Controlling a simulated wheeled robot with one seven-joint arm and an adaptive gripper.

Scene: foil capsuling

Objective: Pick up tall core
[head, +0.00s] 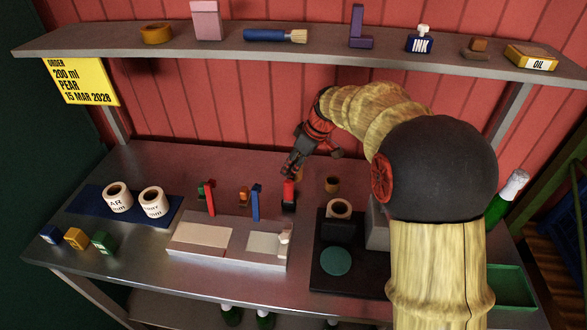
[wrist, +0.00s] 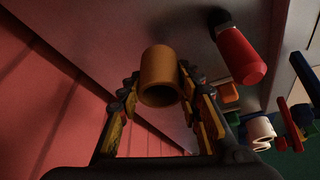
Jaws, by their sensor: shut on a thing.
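My gripper (head: 293,168) reaches down over the back of the bench in the head view. In the wrist view my gripper (wrist: 159,80) has its two fingers on either side of an ochre-brown hollow core (wrist: 161,66), shut on it. In the head view only a small part of this core (head: 299,175) shows beside the fingers. I cannot tell whether it touches the bench.
A red-handled tool (head: 289,193) stands close in front of my gripper; its red handle (wrist: 241,55) also shows in the wrist view. Label rolls (head: 118,197) lie on a blue mat at left. A dark station (head: 336,258) with a pale roll is at right. A shelf (head: 200,48) runs above.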

